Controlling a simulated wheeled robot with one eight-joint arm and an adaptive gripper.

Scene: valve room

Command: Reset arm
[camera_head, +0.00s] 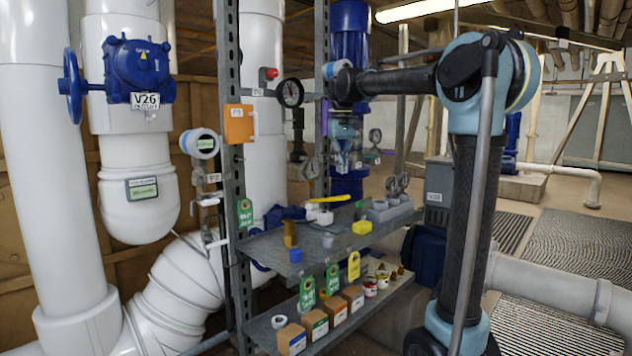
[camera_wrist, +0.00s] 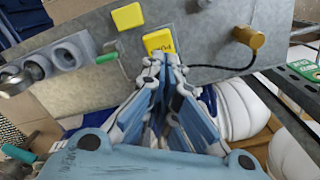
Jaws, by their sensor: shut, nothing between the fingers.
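My arm shows at the right of the head view, with its forearm reaching left to the wrist. My gripper (camera_head: 345,165) hangs from it, pointing down above the upper shelf (camera_head: 290,240). In the wrist view my gripper (camera_wrist: 165,62) has its fingers together with nothing between them. Its tips appear just below a labelled yellow block (camera_wrist: 160,41) in the picture and look apart from it.
The shelf holds a yellow block (camera_head: 362,227), a yellow-handled tool (camera_head: 329,200), a brass piece (camera_head: 290,233) and grey cups (camera_head: 380,212). Small boxes (camera_head: 315,324) and tags stand below. A metal post (camera_head: 231,180), white pipes (camera_head: 130,180) and a blue valve (camera_head: 135,68) are left.

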